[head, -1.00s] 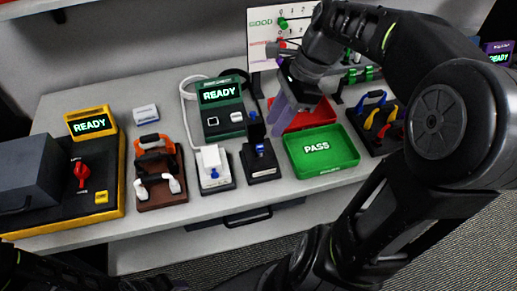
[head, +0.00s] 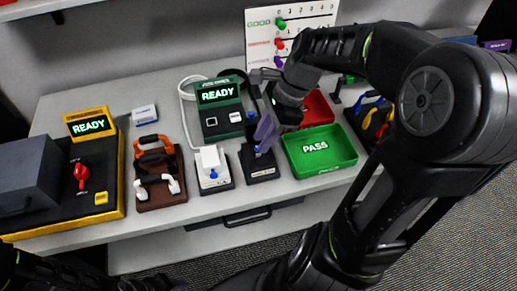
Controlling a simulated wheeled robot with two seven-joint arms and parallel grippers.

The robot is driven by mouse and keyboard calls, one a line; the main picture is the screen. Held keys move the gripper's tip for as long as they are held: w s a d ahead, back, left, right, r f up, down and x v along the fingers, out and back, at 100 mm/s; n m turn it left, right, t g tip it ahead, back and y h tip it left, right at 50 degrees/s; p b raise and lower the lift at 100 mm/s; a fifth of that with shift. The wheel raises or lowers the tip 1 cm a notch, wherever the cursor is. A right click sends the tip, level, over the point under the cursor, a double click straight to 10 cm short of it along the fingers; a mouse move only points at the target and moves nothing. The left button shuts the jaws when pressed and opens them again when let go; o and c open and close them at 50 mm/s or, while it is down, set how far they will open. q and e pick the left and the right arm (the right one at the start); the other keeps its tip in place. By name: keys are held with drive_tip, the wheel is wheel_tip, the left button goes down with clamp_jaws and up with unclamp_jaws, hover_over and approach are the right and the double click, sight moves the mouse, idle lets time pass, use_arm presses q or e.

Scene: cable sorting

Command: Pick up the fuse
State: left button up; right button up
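I cannot make out for certain which part is the fuse. A black holder (head: 259,169) stands on the table left of the green tray, and its small blue-and-white upper part is now mostly hidden behind my fingers. My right gripper (head: 264,137) points down at the top of this holder, with its purple-grey fingers at or just above it. The fingers overlap in this view, so the gap between them and any contact do not show. Of my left arm only dark parts show at the lower left edge; its gripper is not in view.
The green PASS tray (head: 348,163) is right of the holder, with a red tray (head: 318,108) behind it. A white plug block (head: 212,182) stands close on the left. The green READY tester (head: 220,95) is behind. A brown cable rack (head: 160,196) stands farther left.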

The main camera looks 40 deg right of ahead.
drive_tip(key=shift+x, duration=0.95)
clamp_jaws()
